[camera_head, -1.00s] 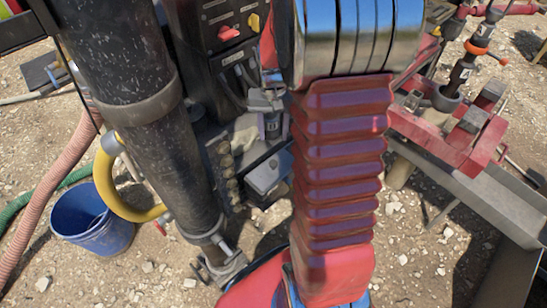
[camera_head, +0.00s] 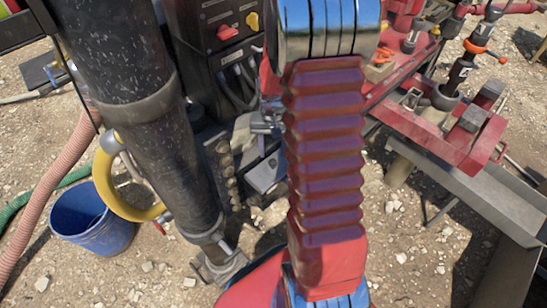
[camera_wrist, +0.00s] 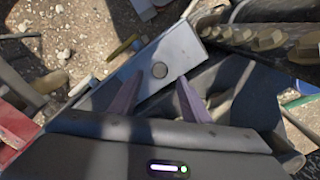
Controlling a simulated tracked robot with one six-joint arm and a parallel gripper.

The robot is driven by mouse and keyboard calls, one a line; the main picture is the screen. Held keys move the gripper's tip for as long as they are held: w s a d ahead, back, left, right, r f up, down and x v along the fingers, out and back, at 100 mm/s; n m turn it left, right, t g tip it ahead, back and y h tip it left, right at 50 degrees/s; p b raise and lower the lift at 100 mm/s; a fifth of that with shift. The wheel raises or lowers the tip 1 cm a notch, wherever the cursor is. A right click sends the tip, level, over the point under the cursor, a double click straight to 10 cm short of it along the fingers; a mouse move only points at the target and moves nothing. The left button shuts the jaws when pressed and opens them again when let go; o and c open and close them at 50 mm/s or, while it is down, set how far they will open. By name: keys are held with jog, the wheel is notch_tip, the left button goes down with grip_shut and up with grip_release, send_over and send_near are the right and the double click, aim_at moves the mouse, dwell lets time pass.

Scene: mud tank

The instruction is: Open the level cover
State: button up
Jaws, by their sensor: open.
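The level cover appears to be a flat grey plate (camera_wrist: 165,62) with a round dark spot, in the wrist view. It lies just ahead of my gripper (camera_wrist: 156,88), whose two purple-grey fingertips are apart. The fingers are open with nothing held between them. The tips overlap the plate's near edge in the picture; I cannot tell whether they touch it. In the head view a grey box top (camera_head: 267,172) low beside the black machine is probably the same part. My red arm hides its right side, and my gripper cannot be clearly made out there.
A control panel (camera_head: 228,30) with red and yellow knobs is behind. A row of brass fittings (camera_wrist: 265,38) runs close beside the plate. A red clamp frame (camera_head: 455,140) stands right.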

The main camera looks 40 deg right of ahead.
aim_at(273, 161)
jog(key=shift+f, duration=2.45)
grip_shut()
jog(key=shift+d, duration=0.1)
